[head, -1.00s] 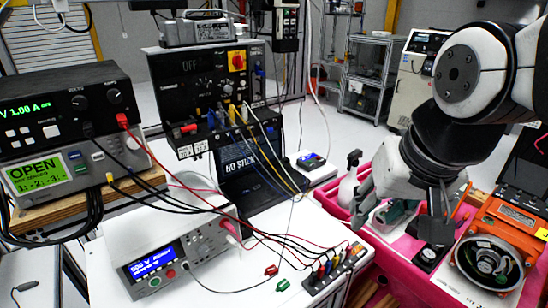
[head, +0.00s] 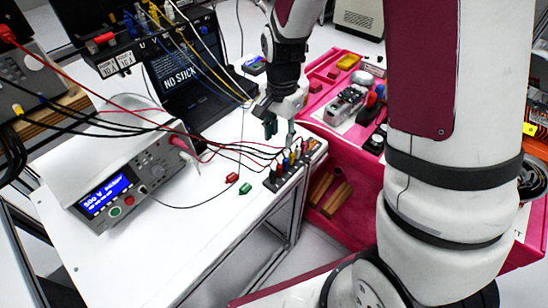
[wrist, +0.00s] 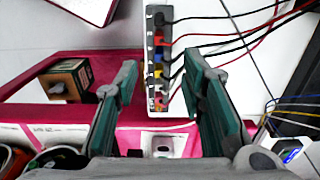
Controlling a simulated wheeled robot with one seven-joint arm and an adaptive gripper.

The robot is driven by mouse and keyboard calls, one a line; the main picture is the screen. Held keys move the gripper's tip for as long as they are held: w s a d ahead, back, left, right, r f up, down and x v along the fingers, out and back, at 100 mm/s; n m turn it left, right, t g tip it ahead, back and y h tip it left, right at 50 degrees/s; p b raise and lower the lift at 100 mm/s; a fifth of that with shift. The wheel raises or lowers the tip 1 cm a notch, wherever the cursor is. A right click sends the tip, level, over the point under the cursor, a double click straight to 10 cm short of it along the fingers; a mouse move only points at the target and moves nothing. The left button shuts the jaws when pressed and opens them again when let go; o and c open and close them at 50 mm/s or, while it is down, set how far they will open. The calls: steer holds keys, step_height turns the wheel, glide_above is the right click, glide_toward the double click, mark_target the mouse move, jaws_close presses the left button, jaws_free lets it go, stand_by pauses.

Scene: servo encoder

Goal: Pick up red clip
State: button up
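The red clip (head: 232,177) lies on the white table (head: 190,235), beside a green clip (head: 245,188) and left of the black terminal strip (head: 290,170). My gripper (head: 280,130) is in the air near the back of the strip, to the right of and behind the red clip in the head view, apart from it. In the wrist view my gripper (wrist: 160,75) has its two green-padded fingers wide apart with nothing held. The terminal strip (wrist: 150,50) shows beyond and between the fingers. I cannot make out the loose red clip in the wrist view.
Red and black cables run low across the table to the strip. A meter (head: 118,190) stands at the left, and a dark instrument (head: 195,85) behind. A pink bin (head: 345,165) with tools adjoins the table's right edge. The table's front is clear.

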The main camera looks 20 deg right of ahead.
mark_target(279, 165)
step_height(279, 165, down, 14)
steer(key=shift+r+p, duration=0.1)
steer(key=shift+p, duration=0.75)
steer(key=shift+c, duration=0.6)
jaws_close()
